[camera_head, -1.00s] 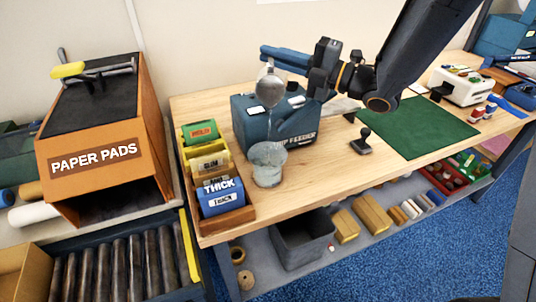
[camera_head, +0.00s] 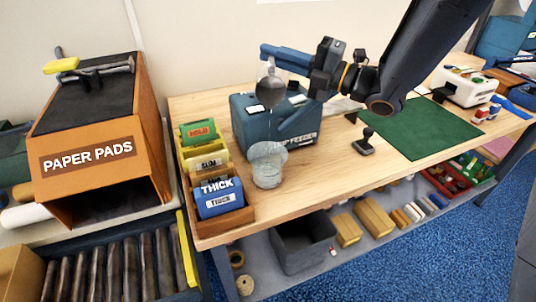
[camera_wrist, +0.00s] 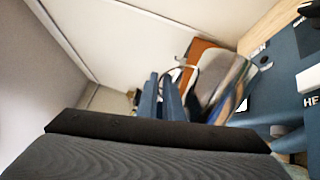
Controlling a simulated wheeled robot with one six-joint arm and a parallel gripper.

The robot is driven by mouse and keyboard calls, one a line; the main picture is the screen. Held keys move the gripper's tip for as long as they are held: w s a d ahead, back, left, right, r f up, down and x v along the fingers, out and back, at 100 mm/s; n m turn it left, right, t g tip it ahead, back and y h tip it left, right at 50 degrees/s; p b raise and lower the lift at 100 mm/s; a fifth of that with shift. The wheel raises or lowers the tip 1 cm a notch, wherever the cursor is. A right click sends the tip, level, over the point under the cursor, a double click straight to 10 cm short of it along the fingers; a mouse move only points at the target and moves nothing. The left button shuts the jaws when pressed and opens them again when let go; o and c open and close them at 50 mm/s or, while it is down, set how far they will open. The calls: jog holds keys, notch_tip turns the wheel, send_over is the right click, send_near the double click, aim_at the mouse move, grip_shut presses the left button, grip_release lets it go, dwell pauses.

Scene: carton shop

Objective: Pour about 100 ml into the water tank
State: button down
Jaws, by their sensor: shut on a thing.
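My gripper (camera_head: 284,56) is shut on a clear jug (camera_head: 270,92), with its blue fingers above the table. The jug is tipped over and hangs in front of the blue machine. A faint pale streak seems to run down from it to a clear open vessel, which looks like the water tank (camera_head: 267,172), standing on the table in front of the machine. The tank's water level is hard to read. In the wrist view my blue fingers (camera_wrist: 165,98) are at the jug (camera_wrist: 225,88), whose see-through wall shows beside them.
The blue feeder machine (camera_head: 245,125) stands directly behind the tank. A rack of labelled blocks (camera_head: 236,222) is close on its left. A black stamp-like tool (camera_head: 364,146) and a green mat (camera_head: 420,128) lie to the right.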

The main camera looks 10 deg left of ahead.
jog(key=shift+w+r+p, duration=0.25)
jog(key=shift+w+p, duration=0.05)
jog(key=shift+p, duration=0.35)
jog(key=w+m+p, duration=0.1)
jog(key=p, duration=0.1)
jog(key=w+r+m+h+p, duration=0.1)
jog(key=w+m+p, duration=0.1)
jog(key=shift+w+a+r+p, duration=0.1)
jog(key=shift+w+p, duration=0.2)
jog(key=shift+p, duration=0.1)
jog(key=shift+w+m+h, duration=0.25)
jog(key=shift+m+h, duration=0.05)
jog(key=shift+m, duration=0.1)
jog(key=shift+f, duration=0.2)
jog(key=shift+w+a+r+m+p, duration=0.15)
jog(key=shift+w+m+p, duration=0.25)
jog(key=shift+m+p, duration=0.4)
jog(key=shift+w+f+m+h, duration=0.3)
jog(key=shift+f+h, duration=0.1)
jog(key=shift+f, duration=0.1)
